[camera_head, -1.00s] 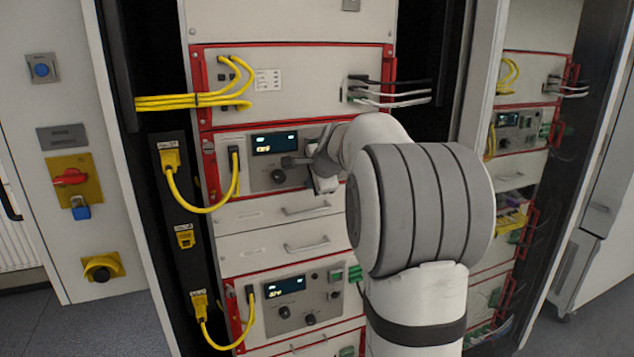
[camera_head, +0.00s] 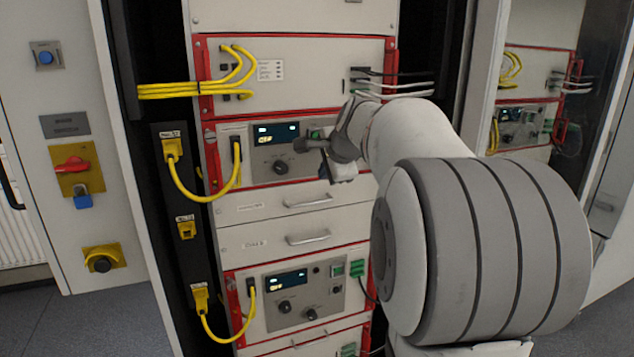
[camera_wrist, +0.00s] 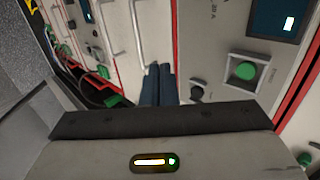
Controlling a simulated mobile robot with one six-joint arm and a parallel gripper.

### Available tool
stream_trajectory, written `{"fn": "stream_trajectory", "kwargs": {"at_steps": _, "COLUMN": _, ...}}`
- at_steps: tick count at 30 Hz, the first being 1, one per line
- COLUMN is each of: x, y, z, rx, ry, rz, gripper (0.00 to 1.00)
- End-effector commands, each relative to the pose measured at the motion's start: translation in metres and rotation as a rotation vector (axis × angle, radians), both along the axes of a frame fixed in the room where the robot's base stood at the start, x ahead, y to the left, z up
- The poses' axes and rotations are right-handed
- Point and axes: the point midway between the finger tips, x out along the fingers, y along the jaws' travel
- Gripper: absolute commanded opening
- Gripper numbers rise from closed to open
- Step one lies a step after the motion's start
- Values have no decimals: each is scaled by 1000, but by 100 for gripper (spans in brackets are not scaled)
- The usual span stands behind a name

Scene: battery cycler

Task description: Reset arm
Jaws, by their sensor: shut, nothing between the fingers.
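My gripper (camera_head: 303,145) is in front of the upper cycler unit (camera_head: 262,165), to the right of its lit display (camera_head: 276,134) and dark knob (camera_head: 280,167). In the wrist view my gripper's dark fingers (camera_wrist: 157,80) are together with nothing between them. They point toward the front panels and drawer handles. A square green button (camera_wrist: 243,70) and a small dark knob (camera_wrist: 197,92) show to their right. I cannot tell whether the fingertips touch the panel. My arm hides the right part of the upper unit.
Below are two drawers with handles (camera_head: 308,202) and a lower cycler unit (camera_head: 305,292). Yellow cables (camera_head: 190,91) and black and white cables (camera_head: 400,85) cross the rack above. A yellow cable (camera_head: 200,195) loops at the left. A second rack (camera_head: 535,75) stands at the right.

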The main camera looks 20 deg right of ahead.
Motion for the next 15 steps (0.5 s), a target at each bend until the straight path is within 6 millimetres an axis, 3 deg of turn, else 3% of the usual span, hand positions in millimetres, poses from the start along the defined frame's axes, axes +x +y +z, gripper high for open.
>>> {"fn": "stream_trajectory", "kwargs": {"at_steps": 6, "x": -28, "y": 1, "z": 24, "rx": 0, "ry": 0, "rz": 0, "gripper": 0}}
{"fn": "stream_trajectory", "kwargs": {"at_steps": 15, "x": -38, "y": 3, "z": 33, "rx": -2, "ry": 4, "rz": 5, "gripper": 0}}
